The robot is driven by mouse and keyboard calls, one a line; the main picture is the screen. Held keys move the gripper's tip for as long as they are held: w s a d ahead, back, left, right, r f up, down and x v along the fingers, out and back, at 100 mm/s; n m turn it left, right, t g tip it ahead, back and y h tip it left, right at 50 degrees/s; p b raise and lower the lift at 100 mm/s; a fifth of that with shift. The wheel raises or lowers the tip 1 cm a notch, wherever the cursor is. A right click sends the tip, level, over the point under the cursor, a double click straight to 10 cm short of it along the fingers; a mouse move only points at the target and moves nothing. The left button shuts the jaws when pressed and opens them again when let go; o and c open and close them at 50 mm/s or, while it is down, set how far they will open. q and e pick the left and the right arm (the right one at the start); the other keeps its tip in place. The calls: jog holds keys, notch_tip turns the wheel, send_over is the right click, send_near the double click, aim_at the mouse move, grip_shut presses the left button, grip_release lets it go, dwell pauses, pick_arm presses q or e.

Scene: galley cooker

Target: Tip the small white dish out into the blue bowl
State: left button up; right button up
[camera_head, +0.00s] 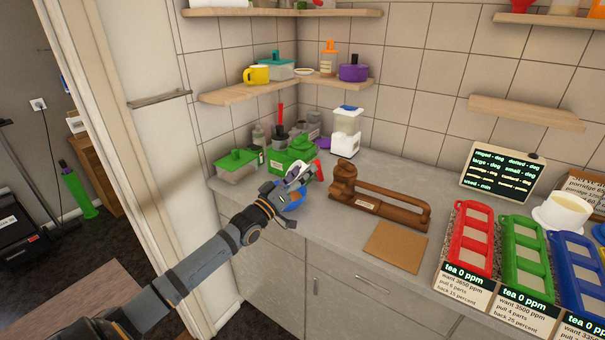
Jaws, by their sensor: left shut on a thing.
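My left arm reaches in from the lower left. Its gripper (300,178) is at the counter's back left, directly over the blue bowl (293,203). It is shut on a small whitish thing, which looks like the small white dish (302,168). The dish is small in view and partly covered by the fingers, so its tilt and contents cannot be made out. The blue bowl stands on the counter, mostly hidden behind the gripper. My right gripper is out of view.
Green lidded containers (237,166) and a white dispenser (345,135) stand behind the gripper. A brown device (380,203) and a tan board (396,246) lie to the right. Red, green and blue racks (472,238) fill the right end. A shelf (250,92) hangs above.

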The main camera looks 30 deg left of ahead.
pick_arm(q)
jog(key=shift+s+a+n+t, duration=0.25)
jog(key=shift+n+t, duration=0.15)
jog(key=shift+n, duration=0.1)
dwell(0.4)
jog(key=shift+s+r+n+y+b, duration=0.1)
jog(key=shift+n+y+b, duration=0.2)
jog(key=shift+a, duration=0.1)
jog(key=shift+s+a+n+t, duration=0.15)
jog(key=shift+n+t, duration=0.25)
jog(key=shift+t, duration=0.1)
jog(key=shift+s+a+n+t+y+b, duration=0.3)
jog(key=shift+n+t+y+b, duration=0.15)
jog(key=shift+n+y+b, duration=0.25)
jog(key=shift+s+a+n+t+y+b, duration=0.25)
jog(key=shift+n+t+y+b, duration=0.25)
jog(key=shift+n, duration=0.3)
dwell(0.4)
jog(key=shift+a, duration=0.1)
